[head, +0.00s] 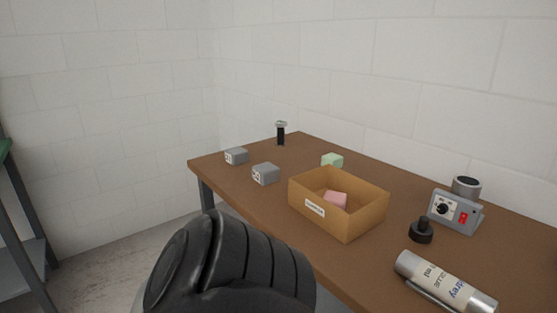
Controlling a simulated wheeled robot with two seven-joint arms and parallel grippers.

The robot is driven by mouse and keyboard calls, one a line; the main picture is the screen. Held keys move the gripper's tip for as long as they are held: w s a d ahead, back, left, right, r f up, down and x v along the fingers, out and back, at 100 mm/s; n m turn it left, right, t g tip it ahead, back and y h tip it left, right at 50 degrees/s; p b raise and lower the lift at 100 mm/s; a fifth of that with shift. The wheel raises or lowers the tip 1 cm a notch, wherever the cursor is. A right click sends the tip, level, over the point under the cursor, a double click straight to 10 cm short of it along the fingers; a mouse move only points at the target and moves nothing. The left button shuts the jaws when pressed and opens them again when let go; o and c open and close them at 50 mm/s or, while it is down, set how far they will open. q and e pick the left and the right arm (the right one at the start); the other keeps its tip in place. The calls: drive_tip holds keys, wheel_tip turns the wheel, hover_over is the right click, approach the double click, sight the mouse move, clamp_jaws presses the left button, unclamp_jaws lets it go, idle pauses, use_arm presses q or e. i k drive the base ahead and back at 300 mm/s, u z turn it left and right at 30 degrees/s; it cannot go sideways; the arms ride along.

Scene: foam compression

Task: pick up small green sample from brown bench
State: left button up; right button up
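A small pale green sample (332,160) lies on the brown bench (220,172), behind the cardboard box and partly covered by its rear edge. The open cardboard box (345,222) has a white label on its front and holds a pink block (336,199). A black, ribbed part of one of my arms fills the lower middle of the head view, in front of the bench. No gripper fingers show in this view.
Two grey blocks (236,156) (265,174) with labels stand at the left. A black post (281,133) is at the back. A grey device (456,208), a black knob-like object (421,232) and a labelled tube (444,283) are at the right. Walls stand behind.

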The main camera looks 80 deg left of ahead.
sight(334, 159)
drive_tip(key=u, duration=2.65)
